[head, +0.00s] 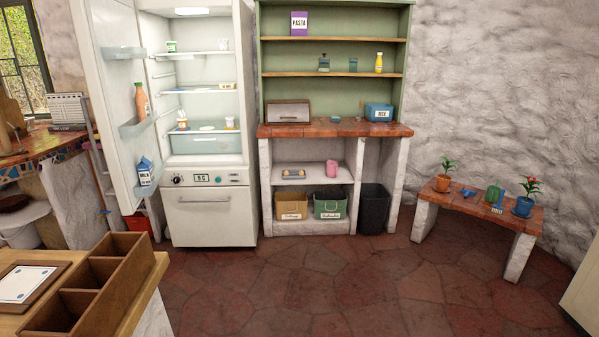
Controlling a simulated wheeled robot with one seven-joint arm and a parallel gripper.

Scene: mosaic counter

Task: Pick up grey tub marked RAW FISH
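I cannot make out a grey tub marked RAW FISH in the head view. The fridge (212,215) stands at the back left with its upper door (113,75) open to the left. Small containers stand on its shelves: a white and green cup (171,46), a pale cup (223,45), and a white tub (229,122) on the lowest shelf. Their labels are too small to read. My gripper is not in view.
A green shelf unit (333,55) with a tiled counter (340,128) stands right of the fridge. A low bench (469,202) with plants is at the right. A wooden divided box (128,262) is at the front left. The middle floor is clear.

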